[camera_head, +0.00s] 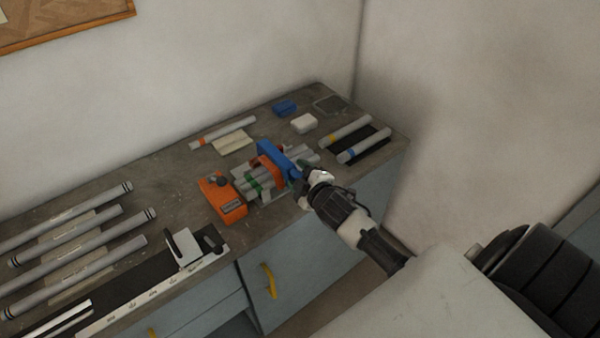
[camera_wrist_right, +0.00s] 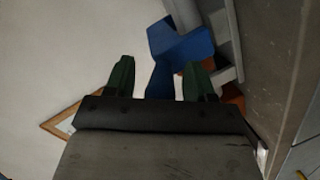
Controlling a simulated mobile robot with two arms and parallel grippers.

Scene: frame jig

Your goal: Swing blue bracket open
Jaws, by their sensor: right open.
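The blue bracket (camera_head: 276,157) sits on the frame jig (camera_head: 262,184) on the workbench, above grey tubes and next to an orange clamp part. My right gripper (camera_head: 303,176) is at the bracket's right end. In the right wrist view the bracket (camera_wrist_right: 181,43) is ahead of the fingers, and a blue part of it reaches down between the two dark, parted fingers. The gripper is open; whether a finger touches the bracket, I cannot tell. My left gripper is not in view.
An orange block (camera_head: 221,198) with a black knob stands left of the jig. Grey tubes (camera_head: 357,142) lie at the right; several more lie at the far left. A white block (camera_head: 304,123) and a small blue block (camera_head: 285,107) are behind. Walls close the back and right.

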